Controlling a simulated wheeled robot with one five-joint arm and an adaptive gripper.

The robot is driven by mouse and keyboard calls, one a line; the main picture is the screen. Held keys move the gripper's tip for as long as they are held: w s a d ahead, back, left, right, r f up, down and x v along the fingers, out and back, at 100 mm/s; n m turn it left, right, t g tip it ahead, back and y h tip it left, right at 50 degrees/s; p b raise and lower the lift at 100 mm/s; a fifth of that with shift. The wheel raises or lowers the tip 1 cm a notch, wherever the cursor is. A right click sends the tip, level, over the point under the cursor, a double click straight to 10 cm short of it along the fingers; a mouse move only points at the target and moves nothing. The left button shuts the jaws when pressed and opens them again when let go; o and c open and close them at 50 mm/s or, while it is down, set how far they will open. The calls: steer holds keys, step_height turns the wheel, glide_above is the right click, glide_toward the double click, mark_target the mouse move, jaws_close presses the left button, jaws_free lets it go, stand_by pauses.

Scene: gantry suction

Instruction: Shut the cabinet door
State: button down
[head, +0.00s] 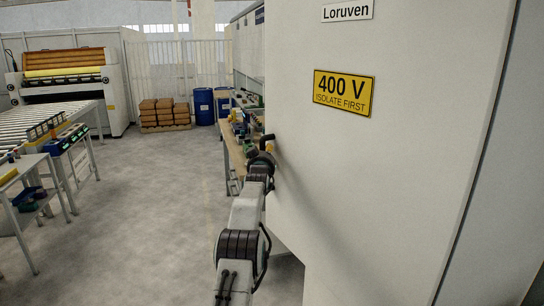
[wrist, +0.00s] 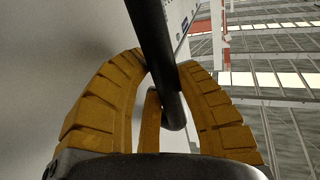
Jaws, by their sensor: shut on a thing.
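The cabinet door (head: 400,170) is a large off-white panel filling the right of the head view, with a Loruven plate and a yellow 400 V label. My gripper (head: 268,147) is at the door's left edge, at the end of my outstretched arm. In the wrist view my gripper (wrist: 163,65) has its yellow ribbed fingers closed around a dark round bar, the handle (wrist: 155,35), whose rounded end shows between them. The door's pale face (wrist: 60,60) also fills the left of the wrist view. How far the door stands open I cannot tell.
A workbench (head: 234,150) with small parts stands just beyond the door's left edge. A roller conveyor (head: 40,118) and a small table (head: 25,172) are at the left. Blue drums (head: 204,106) and stacked boxes (head: 164,113) stand at the back. The grey floor (head: 150,200) between is clear.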

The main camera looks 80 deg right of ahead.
steer(key=shift+s+d+f, duration=0.25)
steer(key=shift+s+f, duration=0.05)
steer(key=shift+s, duration=0.25)
steer(key=c, duration=1.3)
jaws_free()
steer(key=shift+s+a, duration=0.1)
steer(key=shift+c, duration=0.2)
steer(key=shift+o, duration=0.8)
steer(key=shift+s+r, duration=0.1)
steer(key=o, duration=0.3)
steer(key=shift+r, duration=0.15)
steer(key=shift+o, duration=0.2)
steer(key=shift+w+a+r, duration=0.1)
steer(key=shift+w+a, duration=0.15)
steer(key=s+a, duration=0.1)
steer(key=a, duration=1)
steer(key=shift+s+a, duration=0.25)
steer(key=shift+s, duration=0.15)
